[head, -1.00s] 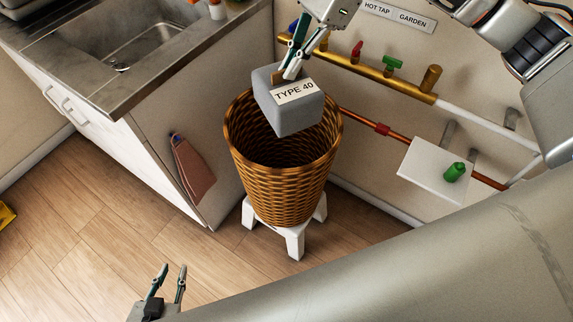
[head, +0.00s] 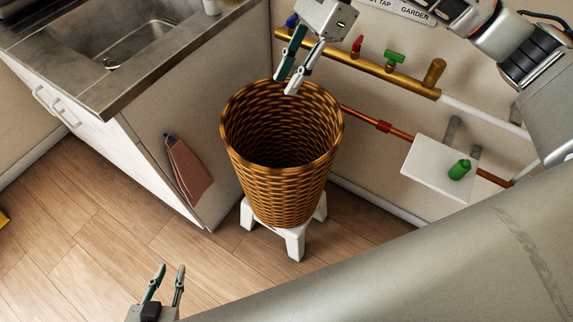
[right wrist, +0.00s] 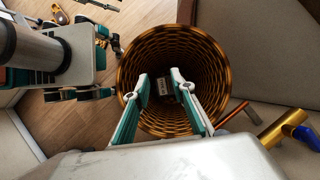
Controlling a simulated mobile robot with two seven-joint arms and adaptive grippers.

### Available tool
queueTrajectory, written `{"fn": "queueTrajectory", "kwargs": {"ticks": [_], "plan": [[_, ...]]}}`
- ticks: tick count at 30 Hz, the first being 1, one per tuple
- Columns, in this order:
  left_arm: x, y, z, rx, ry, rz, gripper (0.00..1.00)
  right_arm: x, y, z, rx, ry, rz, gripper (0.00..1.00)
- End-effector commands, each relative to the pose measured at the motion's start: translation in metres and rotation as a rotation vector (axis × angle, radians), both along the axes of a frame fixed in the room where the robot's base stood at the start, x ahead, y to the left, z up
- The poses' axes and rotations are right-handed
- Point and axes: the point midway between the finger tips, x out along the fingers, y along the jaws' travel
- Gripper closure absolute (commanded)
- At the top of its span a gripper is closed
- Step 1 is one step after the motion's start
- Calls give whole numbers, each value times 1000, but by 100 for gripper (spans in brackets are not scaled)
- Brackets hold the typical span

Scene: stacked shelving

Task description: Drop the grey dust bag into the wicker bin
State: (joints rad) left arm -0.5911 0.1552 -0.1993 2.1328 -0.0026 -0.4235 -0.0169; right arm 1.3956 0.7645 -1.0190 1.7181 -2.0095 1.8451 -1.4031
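The wicker bin (head: 283,185) stands upright on a white stool in the head view; its open mouth also shows in the right wrist view (right wrist: 212,75). The grey dust bag (right wrist: 168,87) is deep inside the bin, seen between my fingers in the right wrist view as a small pale label on a dark shape. The bin wall hides it in the head view. My right gripper (head: 284,87) is open and empty above the bin's back rim. My left gripper (head: 171,268) is open and empty low at the left, away from the bin.
A counter with a sink (head: 140,45) stands left of the bin, with a brown cloth (head: 188,171) hanging on its side. A brass manifold (head: 360,67) with taps and a white shelf (head: 430,170) holding a green bottle (head: 459,170) are on the right wall.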

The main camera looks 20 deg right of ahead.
Motion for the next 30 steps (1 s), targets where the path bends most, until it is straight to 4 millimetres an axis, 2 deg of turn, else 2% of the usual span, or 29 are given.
{"fn": "queueTrajectory", "kwargs": {"ticks": [4, 8, 21, 30], "plan": [[-3, 0, -3, -2, 9, 8, 75, 0, -2, 2, -1, 2, -1, 75], [-2, 0, -2, -2, 6, 7, 75, 2, -9, 15, -2, -1, -3, 75], [0, 0, -1, -2, 2, 6, 75, 7, -50, 88, 0, -3, -3, 75], [0, 0, -1, -2, 2, 6, 75, 8, -59, 104, 0, 1, 0, 75]]}}
